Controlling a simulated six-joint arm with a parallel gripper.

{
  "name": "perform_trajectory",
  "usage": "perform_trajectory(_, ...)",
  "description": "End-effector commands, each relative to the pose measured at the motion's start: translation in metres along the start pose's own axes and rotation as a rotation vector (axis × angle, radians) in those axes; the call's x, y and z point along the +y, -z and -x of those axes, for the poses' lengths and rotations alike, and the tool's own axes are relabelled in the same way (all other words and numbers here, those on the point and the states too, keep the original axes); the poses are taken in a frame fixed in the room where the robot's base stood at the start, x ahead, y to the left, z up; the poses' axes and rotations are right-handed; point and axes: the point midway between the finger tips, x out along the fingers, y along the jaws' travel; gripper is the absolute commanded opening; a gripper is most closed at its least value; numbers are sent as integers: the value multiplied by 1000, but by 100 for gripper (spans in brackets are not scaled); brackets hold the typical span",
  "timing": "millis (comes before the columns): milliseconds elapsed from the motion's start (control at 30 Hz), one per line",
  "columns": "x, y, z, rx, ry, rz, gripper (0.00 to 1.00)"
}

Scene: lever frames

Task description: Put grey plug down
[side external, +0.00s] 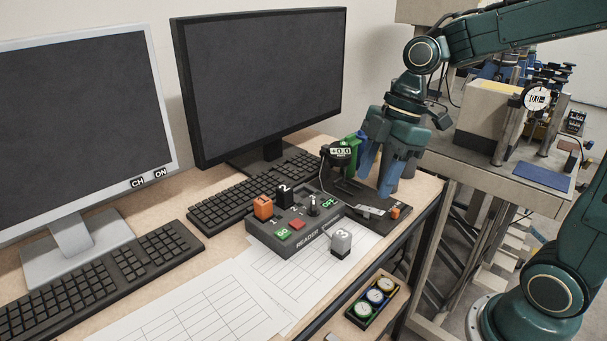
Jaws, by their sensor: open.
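The grey plug (341,244), marked 3, stands upright on the paper sheets just in front of the reader box's right end. A thin cable shows beside it. The dark grey reader box (290,243) carries an orange plug (263,208) marked 1 and a black plug (284,194) marked 2. My gripper (376,178) points down behind and to the right of the grey plug, clearly apart from it.
The reader has a small lever (314,205), a green GO button (283,234) and a red button (297,224). Two monitors and keyboards (150,255) fill the left and back. Paper sheets (215,305) cover the front. A tray of round pieces (378,297) sits below the desk edge.

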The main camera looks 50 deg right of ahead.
Motion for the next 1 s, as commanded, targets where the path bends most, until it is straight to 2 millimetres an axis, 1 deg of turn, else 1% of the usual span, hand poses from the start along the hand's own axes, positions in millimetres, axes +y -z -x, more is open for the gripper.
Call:
perform_trajectory(33, -8, 1, 6, -8, -31, -55, 49)
perform_trajectory(267, -41, -7, 26, -19, -164, -360, 49)
perform_trajectory(600, -86, -31, 45, 63, -356, -814, 49)
perform_trajectory(800, -103, -46, 49, 133, -428, -1016, 49)
perform_trajectory(1000, -109, -53, 50, 165, -453, -1099, 49)
